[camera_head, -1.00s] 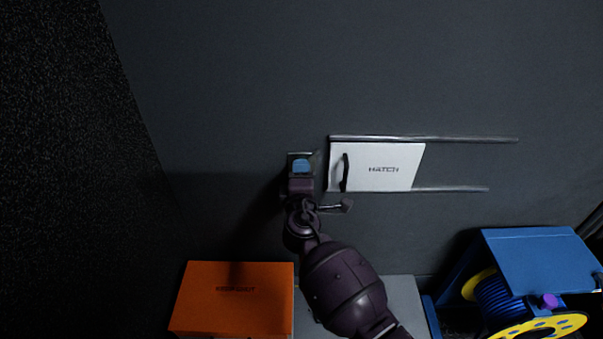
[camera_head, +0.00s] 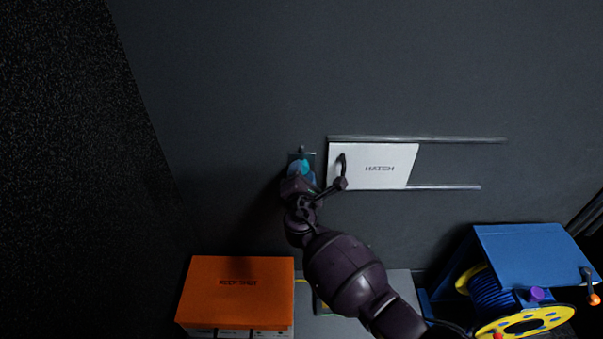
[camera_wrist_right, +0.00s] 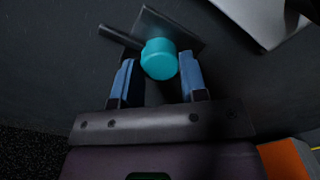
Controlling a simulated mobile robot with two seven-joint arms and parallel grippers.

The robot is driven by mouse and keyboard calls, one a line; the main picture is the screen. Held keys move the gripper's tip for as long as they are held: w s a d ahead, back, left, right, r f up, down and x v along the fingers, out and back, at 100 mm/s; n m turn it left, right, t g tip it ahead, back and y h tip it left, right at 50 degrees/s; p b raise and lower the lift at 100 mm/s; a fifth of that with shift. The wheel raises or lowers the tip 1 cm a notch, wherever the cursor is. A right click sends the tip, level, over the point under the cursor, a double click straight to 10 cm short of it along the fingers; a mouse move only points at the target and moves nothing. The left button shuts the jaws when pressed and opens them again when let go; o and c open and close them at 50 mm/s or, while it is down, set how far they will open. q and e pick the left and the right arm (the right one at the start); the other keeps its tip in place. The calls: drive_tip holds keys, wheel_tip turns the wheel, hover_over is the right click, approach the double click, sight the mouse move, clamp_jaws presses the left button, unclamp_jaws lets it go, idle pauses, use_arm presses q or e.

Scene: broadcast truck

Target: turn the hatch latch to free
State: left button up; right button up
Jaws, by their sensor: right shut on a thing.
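The hatch latch has a teal knob (camera_head: 304,165) on a small dark plate (camera_head: 309,155) on the wall, just left of the white hatch panel (camera_head: 385,166). In the right wrist view, the knob (camera_wrist_right: 159,60) sits between the blue-padded fingers, with a dark bar (camera_wrist_right: 119,37) sticking out to its upper left. My right gripper (camera_head: 301,174) is shut on the latch knob and tilted in the head view. The fingers partly hide the latch in the head view. My left gripper is not in view.
The hatch panel has a dark handle (camera_head: 342,164) and lies between two rails (camera_head: 460,140). An orange box (camera_head: 237,290) marked KEEP SHUT is at lower left. A blue case with a yellow-rimmed cable reel (camera_head: 527,322) is at lower right. The wall above is bare.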

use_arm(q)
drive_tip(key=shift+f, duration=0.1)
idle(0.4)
use_arm(e)
drive_tip(key=o, duration=0.9)
use_arm(q)
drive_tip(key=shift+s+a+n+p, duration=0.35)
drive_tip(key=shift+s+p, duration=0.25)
drive_tip(key=shift+p, duration=0.7)
use_arm(e)
drive_tip(key=shift+s, duration=5.45)
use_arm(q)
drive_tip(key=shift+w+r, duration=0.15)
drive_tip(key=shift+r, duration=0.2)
